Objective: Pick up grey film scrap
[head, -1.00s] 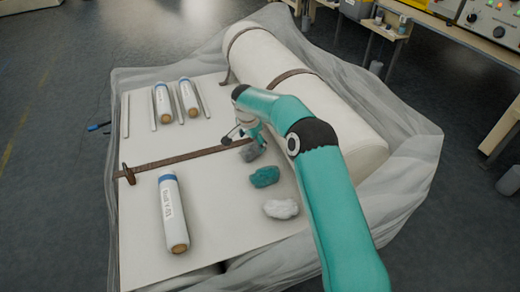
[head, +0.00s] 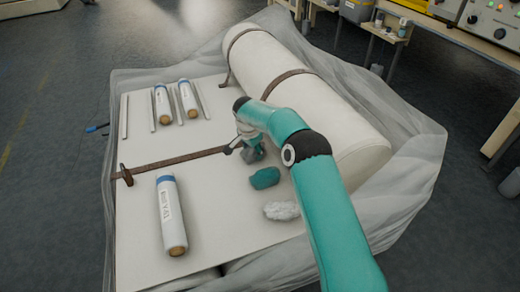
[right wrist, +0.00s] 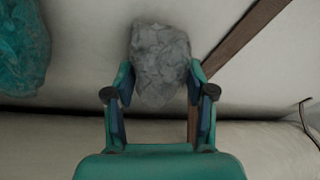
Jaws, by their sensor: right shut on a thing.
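The grey film scrap (right wrist: 160,62) is a crumpled grey lump between the two fingers of my right gripper (right wrist: 160,88) in the right wrist view. The fingers touch it on both sides. In the head view my right gripper (head: 249,148) is over the middle of the white table, and the grey scrap (head: 253,156) shows just below it, partly hidden by the fingers. I cannot tell whether the scrap is clear of the table. My left gripper is not in view.
A teal scrap (head: 265,178) and a white scrap (head: 281,210) lie just in front of the gripper. A large white roll (head: 310,85) lies behind it. A brown strap (head: 180,161) crosses the table (head: 215,235). A labelled roll (head: 171,215) lies at left.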

